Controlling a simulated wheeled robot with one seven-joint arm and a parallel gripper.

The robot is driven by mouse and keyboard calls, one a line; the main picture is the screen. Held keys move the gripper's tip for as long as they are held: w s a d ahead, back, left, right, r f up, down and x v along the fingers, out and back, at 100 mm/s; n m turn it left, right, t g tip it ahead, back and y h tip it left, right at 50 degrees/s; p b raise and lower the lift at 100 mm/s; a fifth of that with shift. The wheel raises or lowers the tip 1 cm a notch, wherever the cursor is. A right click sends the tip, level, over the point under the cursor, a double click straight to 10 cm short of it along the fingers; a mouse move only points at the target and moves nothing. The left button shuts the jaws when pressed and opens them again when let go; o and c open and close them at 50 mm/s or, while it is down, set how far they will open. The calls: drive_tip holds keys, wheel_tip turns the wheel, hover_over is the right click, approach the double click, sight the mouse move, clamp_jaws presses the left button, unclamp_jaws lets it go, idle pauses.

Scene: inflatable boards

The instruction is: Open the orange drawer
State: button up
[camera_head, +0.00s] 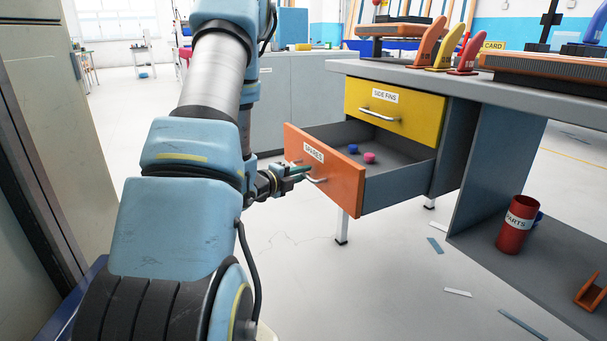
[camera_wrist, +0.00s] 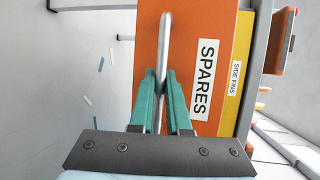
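The orange drawer (camera_head: 340,187), labelled SPARES, stands pulled well out from under the bench, its grey inside showing. A blue and a pink small item lie inside it. My gripper (camera_head: 301,172) is at the silver bar handle (camera_head: 318,180) on the drawer's front. In the wrist view, the teal fingers of my gripper (camera_wrist: 162,80) are closed around the handle (camera_wrist: 165,40), one on each side. The orange front (camera_wrist: 205,35) shows behind them.
The yellow SIDE FINS drawer (camera_head: 392,112) above is shut. The bench (camera_head: 460,86) carries several fins and boards. A red PARTS cup (camera_head: 516,226) stands on the low shelf at right. Scraps lie on the floor, otherwise clear before the drawer.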

drive_tip(key=shift+o, duration=0.9)
drive_tip(key=v, duration=1)
drive_tip(key=shift+s+a+p, duration=0.25)
drive_tip(key=shift+s+p, duration=0.05)
drive_tip(key=shift+p, duration=0.15)
drive_tip(key=shift+r, duration=0.1)
